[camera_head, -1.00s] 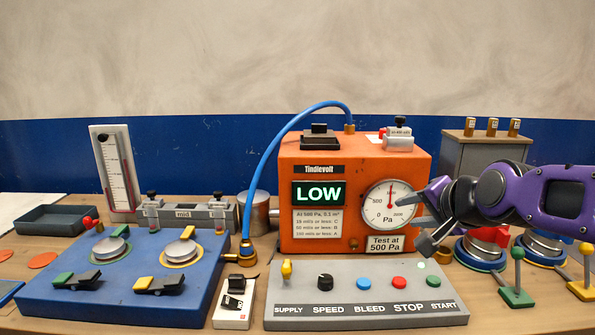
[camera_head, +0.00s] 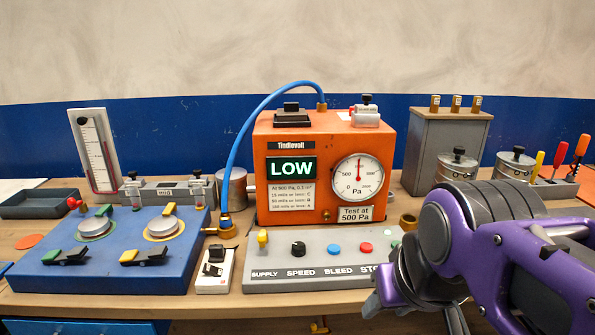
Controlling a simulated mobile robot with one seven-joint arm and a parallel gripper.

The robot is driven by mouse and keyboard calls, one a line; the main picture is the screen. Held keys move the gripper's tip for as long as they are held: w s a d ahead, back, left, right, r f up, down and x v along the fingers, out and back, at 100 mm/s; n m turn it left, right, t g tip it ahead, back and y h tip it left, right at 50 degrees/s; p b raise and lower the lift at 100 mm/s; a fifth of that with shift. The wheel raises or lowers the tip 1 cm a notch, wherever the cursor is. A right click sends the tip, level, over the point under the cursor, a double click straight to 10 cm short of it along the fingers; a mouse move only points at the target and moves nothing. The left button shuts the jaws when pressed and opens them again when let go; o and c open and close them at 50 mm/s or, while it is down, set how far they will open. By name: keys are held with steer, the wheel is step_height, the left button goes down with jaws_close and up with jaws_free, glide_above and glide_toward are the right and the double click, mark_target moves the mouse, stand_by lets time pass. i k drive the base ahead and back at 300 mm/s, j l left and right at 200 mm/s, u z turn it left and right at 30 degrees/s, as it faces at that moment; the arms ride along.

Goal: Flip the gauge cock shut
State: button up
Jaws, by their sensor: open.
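No label in view marks a gauge cock, so I cannot tell for sure which part it is. A small red-knobbed fitting (camera_head: 75,203) stands at the back left corner of the blue panel (camera_head: 110,278). A brass fitting (camera_head: 226,229) joins the blue hose to that panel's right edge. The round gauge (camera_head: 358,177) on the orange machine (camera_head: 330,133) has its needle nearly upright, and the display reads LOW. My gripper (camera_head: 376,303) is open, low at the front right, in front of the control panel. It is apart from the red knob and the brass fitting; its fingers are partly hidden.
The control panel (camera_head: 300,278) has a yellow supply lever, a speed knob and buttons; my arm covers its right end. A white switch box (camera_head: 214,272) stands between the panels. Metal canisters and coloured-handled tools stand at the back right. A dark tray (camera_head: 40,204) lies at the left.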

mark_target(72, 202)
steer(key=u, duration=1.5)
steer(key=i+j+z, duration=0.3)
steer(key=j, duration=0.3)
steer(key=i+j+z, duration=0.35)
steer(key=j, duration=0.35)
steer(key=i+j+z, duration=0.3)
steer(key=j, duration=0.45)
steer(key=i+j+z, duration=0.15)
steer(key=j, duration=0.25)
